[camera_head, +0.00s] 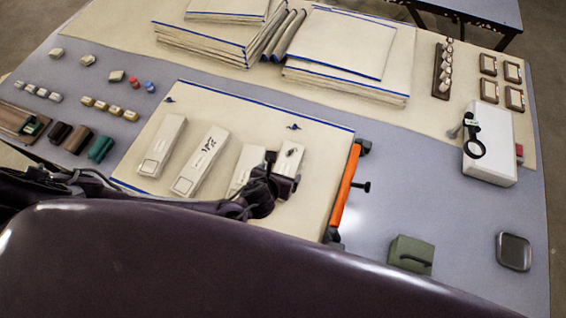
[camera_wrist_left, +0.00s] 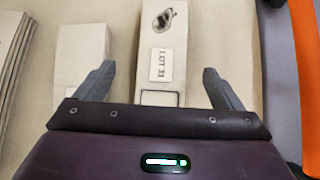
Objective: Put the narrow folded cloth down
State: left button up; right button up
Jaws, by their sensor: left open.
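Several narrow folded pale cloths lie side by side on a cream sheet with a blue edge (camera_head: 255,115). The rightmost narrow cloth (camera_head: 290,157) has a dark printed mark. In the left wrist view this cloth (camera_wrist_left: 162,55) shows a "LOT 31" label and lies between my left fingers. My left gripper (camera_head: 272,183) is open over its near end, with space on both sides of the cloth in the wrist view (camera_wrist_left: 158,76). The arm hides part of the neighbouring narrow cloth (camera_head: 246,165). Two more narrow cloths (camera_head: 163,146) (camera_head: 201,160) lie to the left. My right gripper is not in view.
An orange bar (camera_head: 346,186) with black ends stands along the sheet's right edge. Large folded cloth stacks (camera_head: 345,50) fill the back. A white box (camera_head: 490,150), a green block (camera_head: 410,252) and a metal tin (camera_head: 514,252) are on the right. The grey table (camera_head: 410,170) is clear between them.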

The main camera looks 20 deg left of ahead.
aim_at(285, 169)
pick_arm(q)
jog(key=shift+w+d+f, duration=0.2)
jog(key=shift+w+f, duration=0.2)
jog(key=shift+f, duration=0.05)
jog(key=x, duration=0.5)
jog(key=shift+s+f+p, duration=0.2)
jog(key=shift+s+p, duration=0.05)
jog(key=shift+p, duration=0.15)
jog(key=c, duration=1.2)
jog(key=shift+r, duration=0.1)
